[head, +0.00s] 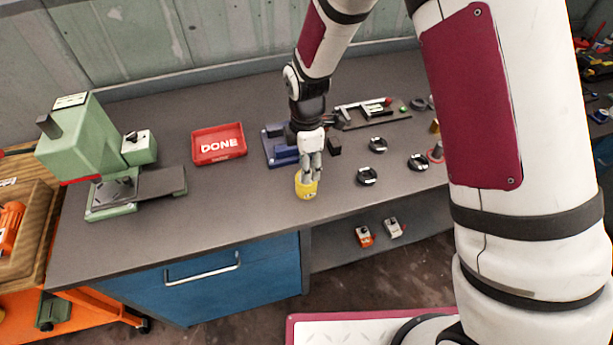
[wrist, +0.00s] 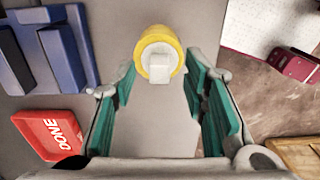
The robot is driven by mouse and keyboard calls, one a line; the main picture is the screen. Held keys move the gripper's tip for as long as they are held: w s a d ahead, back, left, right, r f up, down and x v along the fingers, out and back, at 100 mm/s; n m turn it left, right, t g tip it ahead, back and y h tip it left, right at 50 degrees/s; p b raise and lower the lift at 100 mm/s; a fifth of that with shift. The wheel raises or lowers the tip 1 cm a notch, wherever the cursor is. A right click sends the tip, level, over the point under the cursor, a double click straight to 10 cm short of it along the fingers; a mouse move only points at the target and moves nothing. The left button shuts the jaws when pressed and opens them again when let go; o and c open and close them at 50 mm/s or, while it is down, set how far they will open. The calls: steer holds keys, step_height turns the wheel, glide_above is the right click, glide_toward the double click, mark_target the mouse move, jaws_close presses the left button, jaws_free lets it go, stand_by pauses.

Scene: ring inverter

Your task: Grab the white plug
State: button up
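The white plug (wrist: 159,69) shows in the wrist view as a small white block at the middle of a round yellow piece (wrist: 158,42). In the head view the yellow piece (head: 306,190) sits near the front edge of the workbench, with the plug hard to make out. My gripper (head: 310,172) points down right at the yellow piece. In the wrist view its green-padded fingers (wrist: 160,76) are apart, with the plug between their tips and visible gaps on both sides. Contact is not seen.
A red DONE tray (head: 219,158) and a blue fixture (head: 279,158) stand to the left, with a green press (head: 92,150) farther left. Several black round parts (head: 367,176) lie to the right. The bench front left of my gripper is clear.

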steer(key=shift+f, duration=1)
jaws_close()
steer(key=shift+r, duration=0.15)
